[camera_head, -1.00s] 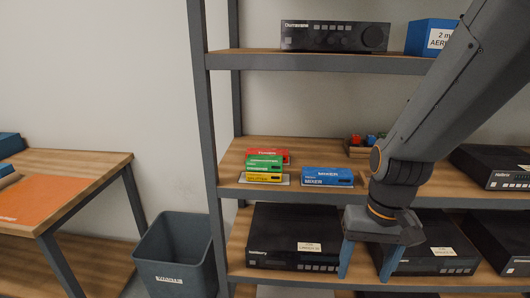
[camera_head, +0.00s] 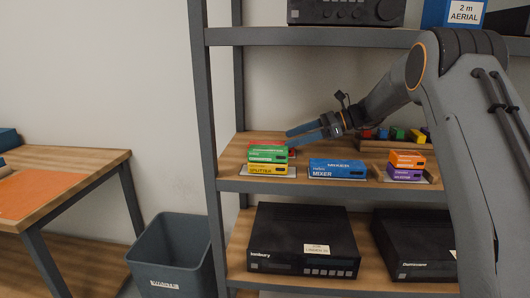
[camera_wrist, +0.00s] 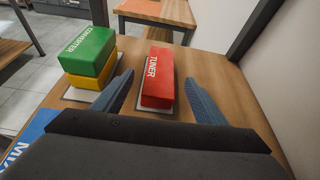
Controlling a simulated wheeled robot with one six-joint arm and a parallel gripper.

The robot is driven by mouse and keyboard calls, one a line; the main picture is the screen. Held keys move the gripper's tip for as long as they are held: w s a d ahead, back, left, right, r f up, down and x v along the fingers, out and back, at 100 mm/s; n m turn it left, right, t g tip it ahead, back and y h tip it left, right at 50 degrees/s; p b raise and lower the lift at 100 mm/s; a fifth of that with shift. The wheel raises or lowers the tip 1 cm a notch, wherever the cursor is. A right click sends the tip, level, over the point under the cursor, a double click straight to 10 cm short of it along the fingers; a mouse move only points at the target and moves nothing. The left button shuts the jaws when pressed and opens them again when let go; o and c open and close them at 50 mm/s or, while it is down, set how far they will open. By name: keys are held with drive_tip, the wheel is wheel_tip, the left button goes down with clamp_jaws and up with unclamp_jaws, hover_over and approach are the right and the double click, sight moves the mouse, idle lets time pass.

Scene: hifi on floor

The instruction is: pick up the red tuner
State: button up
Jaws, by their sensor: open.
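In the head view the red tuner (camera_head: 271,143) is mostly hidden behind the green converter box (camera_head: 267,152) and a blue finger. My gripper (camera_head: 289,140) reaches in from the right at the back of that shelf. I cannot tell how high the fingers are relative to the box.
The green converter box (camera_wrist: 90,52) sits on a yellow splitter box (camera_wrist: 92,91) left of the tuner. A blue mixer box (camera_head: 337,169) and an orange box (camera_head: 407,159) stand further right. The upper shelf (camera_head: 300,37) is above my gripper. A grey bin (camera_head: 172,255) stands left.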

drive_tip(key=shift+w+a+f, duration=0.3)
drive_tip(key=shift+w+f, duration=0.05)
drive_tip(key=shift+f, duration=0.25)
drive_tip(key=x, duration=0.5)
drive_tip(key=p+x, duration=0.1)
drive_tip(key=x, duration=0.1)
drive_tip(key=shift+s+a, duration=0.25)
drive_tip(key=shift+a, duration=0.1)
drive_tip(key=c, duration=1.3)
drive_tip(key=shift+r, duration=0.1)
drive_tip(key=shift+r, duration=0.1)
